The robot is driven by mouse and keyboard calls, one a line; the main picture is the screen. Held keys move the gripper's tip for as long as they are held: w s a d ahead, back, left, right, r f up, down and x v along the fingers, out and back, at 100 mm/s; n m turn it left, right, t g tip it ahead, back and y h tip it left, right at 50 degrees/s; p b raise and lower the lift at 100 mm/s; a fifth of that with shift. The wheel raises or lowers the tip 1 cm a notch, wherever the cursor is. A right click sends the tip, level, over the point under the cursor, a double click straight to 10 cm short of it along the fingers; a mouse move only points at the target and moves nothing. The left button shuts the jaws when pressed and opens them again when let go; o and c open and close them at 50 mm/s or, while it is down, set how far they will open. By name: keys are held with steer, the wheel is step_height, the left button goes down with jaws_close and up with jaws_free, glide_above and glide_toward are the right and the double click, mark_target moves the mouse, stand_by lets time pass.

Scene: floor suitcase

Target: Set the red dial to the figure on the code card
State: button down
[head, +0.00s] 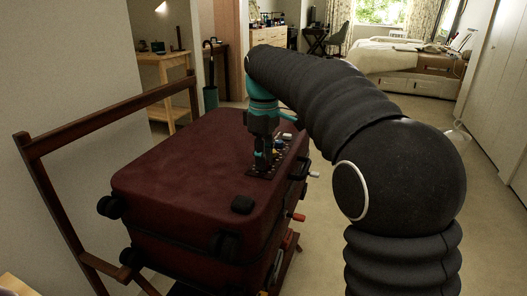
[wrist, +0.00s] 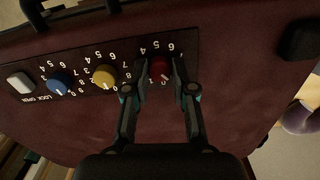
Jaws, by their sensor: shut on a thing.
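The red dial (wrist: 160,70) sits at one end of a dark panel (wrist: 84,50) on top of the maroon suitcase (head: 190,160). My gripper (wrist: 163,66) is shut on the red dial, with one finger on each side of it. The gripper (head: 263,165) also shows over the panel in the head view, pointing down. White figures ring the dial; a 4, a 5 and a 6 show beyond it, others are hidden by the fingers. I cannot make out the dial's pointer. I cannot make out a code card in either view.
A yellow dial (wrist: 105,76), a blue dial (wrist: 60,84) and a white slider (wrist: 20,82) marked LOCK OPEN line the same panel. The suitcase lies on a dark wooden rack (head: 62,200). Orange and white-tipped parts stick out at its right side. Open floor lies to the right.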

steer(key=shift+m, duration=0.3)
steer(key=c, duration=1)
jaws_free()
steer(key=shift+o, duration=0.2)
steer(key=shift+r, duration=0.1)
step_height(320, 180, up, 12)
